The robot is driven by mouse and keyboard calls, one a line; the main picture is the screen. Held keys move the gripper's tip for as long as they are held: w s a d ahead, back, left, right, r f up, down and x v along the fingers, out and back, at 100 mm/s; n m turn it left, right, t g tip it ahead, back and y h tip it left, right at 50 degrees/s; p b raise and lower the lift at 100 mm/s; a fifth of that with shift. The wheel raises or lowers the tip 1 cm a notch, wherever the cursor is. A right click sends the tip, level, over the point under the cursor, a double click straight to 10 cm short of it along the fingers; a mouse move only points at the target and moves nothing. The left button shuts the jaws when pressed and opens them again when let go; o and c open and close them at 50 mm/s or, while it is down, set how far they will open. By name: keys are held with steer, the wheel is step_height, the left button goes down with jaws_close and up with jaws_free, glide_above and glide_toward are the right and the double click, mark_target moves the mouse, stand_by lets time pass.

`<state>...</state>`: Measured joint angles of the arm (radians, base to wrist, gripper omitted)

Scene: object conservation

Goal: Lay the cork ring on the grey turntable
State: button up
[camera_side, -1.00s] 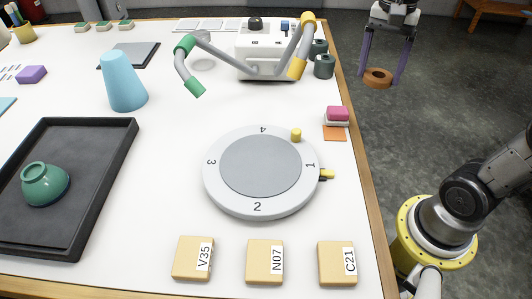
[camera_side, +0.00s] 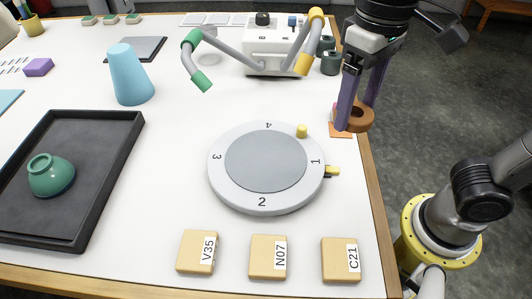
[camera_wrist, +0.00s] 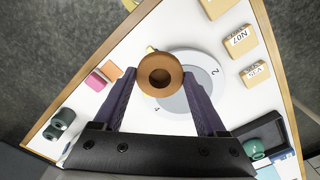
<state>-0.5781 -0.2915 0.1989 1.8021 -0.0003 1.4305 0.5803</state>
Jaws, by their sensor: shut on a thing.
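The cork ring (camera_side: 357,119) is a brown ring with a round hole. My gripper (camera_side: 355,118) is shut on it and holds it above the table's right edge, apart from the turntable. In the wrist view the ring (camera_wrist: 160,75) sits between the two purple fingers. The grey turntable (camera_side: 265,162) lies in the middle of the table, with a light rim numbered 1 to 4 and a bare grey disc. A yellow peg (camera_side: 302,131) stands on its rim near the 4 and the 1. In the wrist view the ring hides part of the turntable (camera_wrist: 204,66).
Tan blocks (camera_side: 268,257) lie along the front edge. A dark tray (camera_side: 112,172) with a green bowl (camera_side: 51,175) is at left, a blue cone (camera_side: 132,80) behind it. A white machine with two grey arms (camera_side: 275,45) stands at the back. An orange square (camera_side: 340,134) lies near the ring.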

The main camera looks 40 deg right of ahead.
steer(key=w+a+f, duration=0.4)
steer(key=w+a, duration=0.1)
steer(key=w, duration=0.2)
glide_above(266, 158)
steer(key=f, duration=0.5)
steer(key=shift+s+d+f, duration=0.1)
steer(key=shift+s+f, duration=0.1)
steer(key=shift+f, duration=0.05)
steer(key=shift+w+f, duration=0.15)
steer(key=shift+f, duration=1.6)
steer(key=shift+f, duration=0.1)
steer(key=o, duration=1.3)
steer(key=shift+c, duration=0.2)
step_height(266, 158, up, 12)
steer(key=shift+r, duration=0.25)
